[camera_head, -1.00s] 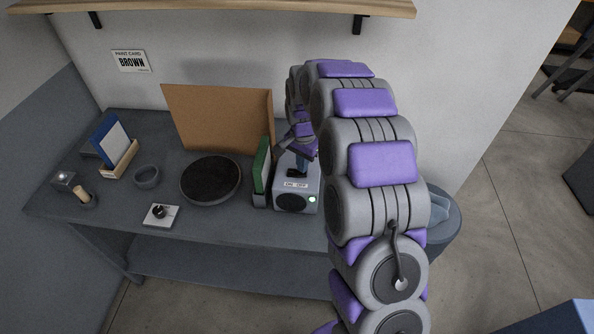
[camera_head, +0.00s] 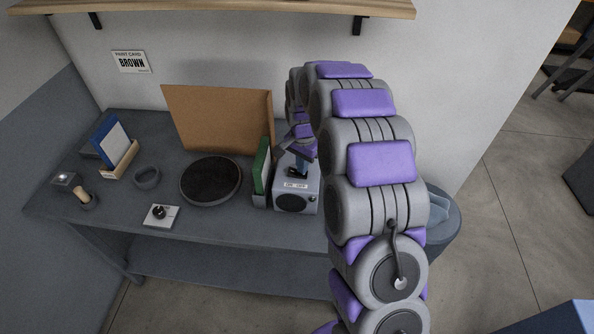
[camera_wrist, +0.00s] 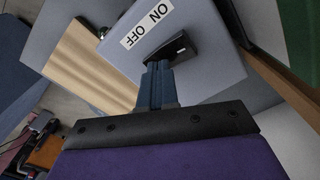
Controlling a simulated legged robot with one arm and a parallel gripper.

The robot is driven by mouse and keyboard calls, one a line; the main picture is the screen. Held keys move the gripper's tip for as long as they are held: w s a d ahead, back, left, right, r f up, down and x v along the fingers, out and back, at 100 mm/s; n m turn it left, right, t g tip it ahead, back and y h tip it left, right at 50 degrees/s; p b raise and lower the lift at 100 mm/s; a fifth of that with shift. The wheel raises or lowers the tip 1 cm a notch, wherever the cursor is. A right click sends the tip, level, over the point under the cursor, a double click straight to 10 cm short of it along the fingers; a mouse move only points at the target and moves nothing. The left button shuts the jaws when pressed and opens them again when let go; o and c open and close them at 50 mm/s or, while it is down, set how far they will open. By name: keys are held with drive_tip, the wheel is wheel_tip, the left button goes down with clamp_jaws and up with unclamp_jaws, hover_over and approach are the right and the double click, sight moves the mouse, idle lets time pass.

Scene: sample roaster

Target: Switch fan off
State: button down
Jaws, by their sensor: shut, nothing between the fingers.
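The fan unit (camera_head: 297,199) is a grey box with a dark round front grille and an ON OFF label, at the right end of the bench in the head view. In the wrist view its grey top (camera_wrist: 200,75) carries the ON OFF label (camera_wrist: 147,25) and a black switch lever (camera_wrist: 172,48). My gripper (camera_wrist: 158,72) is shut and empty, with its blue fingertips at the lever, apparently touching it. In the head view my gripper (camera_head: 301,168) points down onto the box top. The small light on the box front looks dark.
Further left are a round dark turntable (camera_head: 211,180), a brown board (camera_head: 220,118), a small knob plate (camera_head: 161,215) and a bowl (camera_head: 147,177). A grey bin (camera_head: 445,222) stands right of the bench.

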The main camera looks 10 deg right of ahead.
wheel_tip(320, 180, up, 6)
drive_tip(key=p, duration=0.2)
drive_tip(key=shift+r, duration=0.2)
idle(0.3)
idle(0.3)
drive_tip(key=s+r+n, duration=0.3)
drive_tip(key=s, duration=1.1)
drive_tip(key=s+r+n+g, duration=0.1)
drive_tip(key=s+r+n, duration=0.2)
drive_tip(key=s, duration=1.1)
drive_tip(key=s+r+n, duration=0.3)
drive_tip(key=s+r, duration=0.1)
drive_tip(key=s, duration=1)
drive_tip(key=shift+n+g, duration=0.3)
drive_tip(key=shift+g, duration=0.1)
drive_tip(key=shift+s, duration=0.1)
